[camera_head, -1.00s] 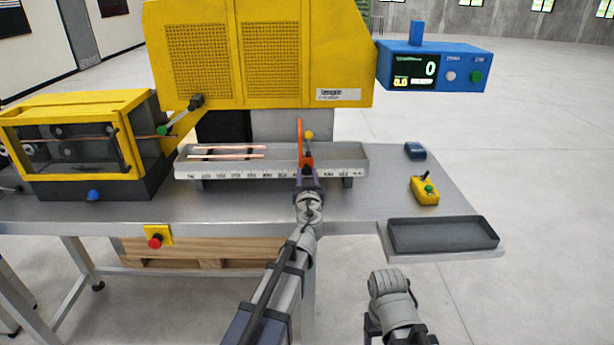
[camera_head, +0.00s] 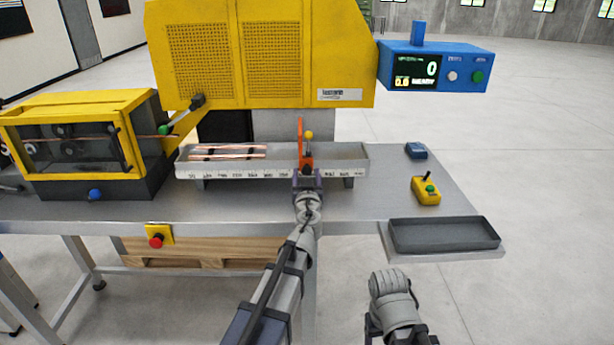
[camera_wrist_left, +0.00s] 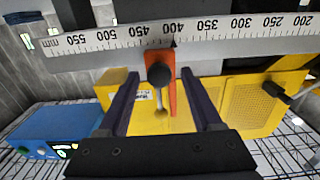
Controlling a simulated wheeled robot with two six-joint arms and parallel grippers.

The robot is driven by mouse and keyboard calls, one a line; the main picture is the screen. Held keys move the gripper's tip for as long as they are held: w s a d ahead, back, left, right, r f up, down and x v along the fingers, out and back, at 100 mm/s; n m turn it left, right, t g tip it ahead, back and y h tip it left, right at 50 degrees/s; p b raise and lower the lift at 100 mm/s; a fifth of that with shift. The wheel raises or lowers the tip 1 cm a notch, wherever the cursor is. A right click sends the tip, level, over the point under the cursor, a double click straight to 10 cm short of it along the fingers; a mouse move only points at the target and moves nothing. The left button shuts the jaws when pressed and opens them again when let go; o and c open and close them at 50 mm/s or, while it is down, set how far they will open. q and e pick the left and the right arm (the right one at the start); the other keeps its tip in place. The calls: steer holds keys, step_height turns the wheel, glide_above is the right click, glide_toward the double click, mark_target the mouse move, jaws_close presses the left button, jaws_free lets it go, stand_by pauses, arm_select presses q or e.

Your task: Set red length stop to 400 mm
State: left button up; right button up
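The red length stop (camera_head: 301,150) stands upright on the measuring trough (camera_head: 352,169), with a yellow-balled lever (camera_head: 309,134) beside it. In the left wrist view, which is upside down, the stop (camera_wrist_left: 172,95) has a dark round knob (camera_wrist_left: 159,75). Its dark pointer (camera_wrist_left: 173,43) is at about the 400 mark of the mm scale (camera_wrist_left: 215,29). My left gripper (camera_head: 307,174) is in front of the stop. In the wrist view its fingers (camera_wrist_left: 160,74) are spread either side of the knob, with gaps on both sides. My right gripper is out of view.
Copper tubes (camera_head: 230,156) lie in the trough left of the stop. A yellow machine (camera_head: 270,50) rises behind. A blue display box (camera_head: 430,68) reads 0. A yellow control box (camera_head: 425,190) and a dark tray (camera_head: 443,235) are at right.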

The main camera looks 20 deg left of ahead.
arm_select(q)
steer(key=shift+s, duration=0.1)
steer(key=v, duration=0.7)
steer(key=shift+s, duration=0.35)
steer(key=shift+d, duration=0.1)
